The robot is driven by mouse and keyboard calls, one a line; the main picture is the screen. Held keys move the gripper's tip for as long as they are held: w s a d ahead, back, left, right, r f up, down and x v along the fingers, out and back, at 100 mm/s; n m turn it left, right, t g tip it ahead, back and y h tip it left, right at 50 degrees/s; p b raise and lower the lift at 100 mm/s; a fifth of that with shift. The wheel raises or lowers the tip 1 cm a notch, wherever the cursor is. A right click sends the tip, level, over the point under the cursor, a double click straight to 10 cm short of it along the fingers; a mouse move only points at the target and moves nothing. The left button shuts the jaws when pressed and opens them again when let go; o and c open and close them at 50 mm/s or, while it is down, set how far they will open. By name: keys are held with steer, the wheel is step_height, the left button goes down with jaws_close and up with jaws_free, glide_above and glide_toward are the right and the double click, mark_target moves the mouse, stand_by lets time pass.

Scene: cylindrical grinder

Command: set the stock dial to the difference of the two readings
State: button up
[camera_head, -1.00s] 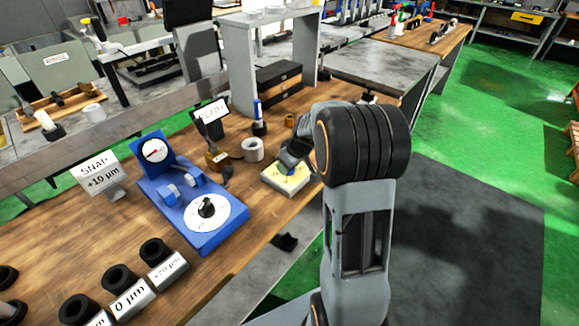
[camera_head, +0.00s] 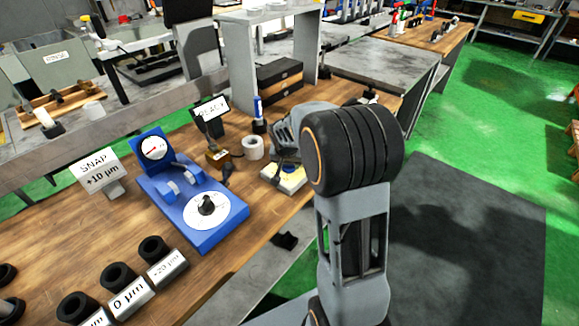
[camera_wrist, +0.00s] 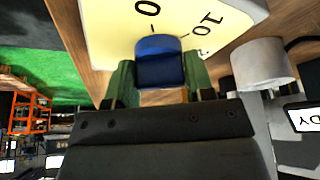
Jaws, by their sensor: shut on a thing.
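The stock dial is a pale yellow block (camera_head: 287,182) at the bench's front edge in the head view. In the wrist view its yellow face (camera_wrist: 108,32) shows the marks 0 and 10. My gripper (camera_wrist: 160,78) is shut on the dial's blue knob (camera_wrist: 160,58), a green finger on each side. The knob's pointer is not clear. In the head view my wrist hides much of the dial. A blue gauge stand (camera_head: 205,238) has a round gauge (camera_head: 154,148) with a red needle and a white dial with a black knob (camera_head: 207,204). A sign (camera_head: 99,170) reads SNAP +10 µm.
A small lettered sign (camera_head: 212,108), a white ring (camera_head: 253,148) and a blue-topped item (camera_head: 258,115) stand close behind the dial.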

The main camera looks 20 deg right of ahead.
steer(key=m+b, duration=0.2)
steer(key=m+h+b, duration=0.1)
steer(key=b, duration=0.1)
steer(key=shift+w+a+f+m+g, duration=0.1)
steer(key=shift+f+m+g, duration=0.1)
steer(key=shift+m+g, duration=0.2)
steer(key=m+b, duration=0.1)
steer(key=m, duration=0.1)
steer(key=m+g+h+b, duration=0.1)
steer(key=m, duration=0.1)
steer(key=shift+r+m+g, duration=0.15)
steer(key=shift+m+g, duration=0.15)
steer(key=m+g, duration=0.1)
steer(key=m, duration=0.3)
steer(key=shift+w+r+g, duration=0.1)
steer(key=shift+g, duration=0.3)
steer(key=m+g, duration=0.1)
steer(key=m, duration=0.2)
steer(key=m+p, duration=0.1)
steer(key=m, duration=0.1)
steer(key=shift+m+g+y, duration=0.4)
steer(key=o, duration=0.7)
steer(key=shift+w, duration=0.1)
steer(key=shift+o, duration=1)
